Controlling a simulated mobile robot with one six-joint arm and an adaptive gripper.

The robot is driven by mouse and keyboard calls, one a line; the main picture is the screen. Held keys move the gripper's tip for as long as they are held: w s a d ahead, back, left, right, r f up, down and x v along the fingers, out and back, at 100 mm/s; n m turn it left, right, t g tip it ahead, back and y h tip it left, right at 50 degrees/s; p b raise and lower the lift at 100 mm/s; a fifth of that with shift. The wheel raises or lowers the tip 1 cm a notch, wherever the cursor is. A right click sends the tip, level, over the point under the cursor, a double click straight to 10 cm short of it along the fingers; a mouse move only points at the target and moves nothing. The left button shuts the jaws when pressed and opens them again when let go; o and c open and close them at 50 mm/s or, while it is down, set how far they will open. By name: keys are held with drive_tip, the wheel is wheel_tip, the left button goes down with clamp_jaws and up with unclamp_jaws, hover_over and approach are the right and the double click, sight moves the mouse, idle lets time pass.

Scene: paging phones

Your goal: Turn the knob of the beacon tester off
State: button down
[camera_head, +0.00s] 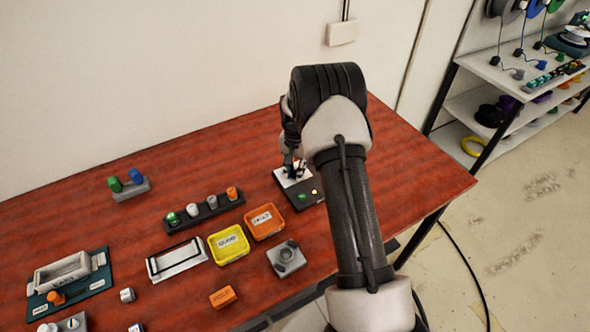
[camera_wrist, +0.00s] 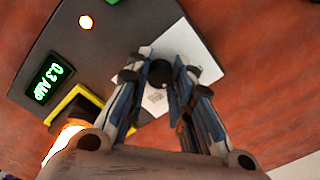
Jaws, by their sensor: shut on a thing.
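The beacon tester (camera_head: 311,196) is a dark, flat box on the red table, partly hidden by my arm. In the wrist view its dark top (camera_wrist: 110,60) carries a green display (camera_wrist: 54,78) that seems to read "0.3 AMP", a lit reddish lamp (camera_wrist: 86,22) and a white plate (camera_wrist: 200,62). A small black knob (camera_wrist: 159,76) stands at the white plate. My gripper (camera_wrist: 160,72) is over the plate with its fingertips shut on the knob, one on each side. In the head view my gripper (camera_head: 294,168) reaches down to the tester; the knob is hidden there.
A yellow tray (camera_head: 229,257) and an orange tray (camera_head: 282,227) lie left of the tester. A grey block with a round top (camera_head: 288,258) is in front. A dark rack (camera_head: 172,223) holds several coloured pegs. The table behind the tester is clear.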

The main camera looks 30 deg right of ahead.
drive_tip(key=n, duration=1)
drive_tip(key=shift+n, duration=0.3)
idle(0.4)
drive_tip(key=c, duration=1.4)
unclamp_jaws()
wheel_tip(320, 180, up, 12)
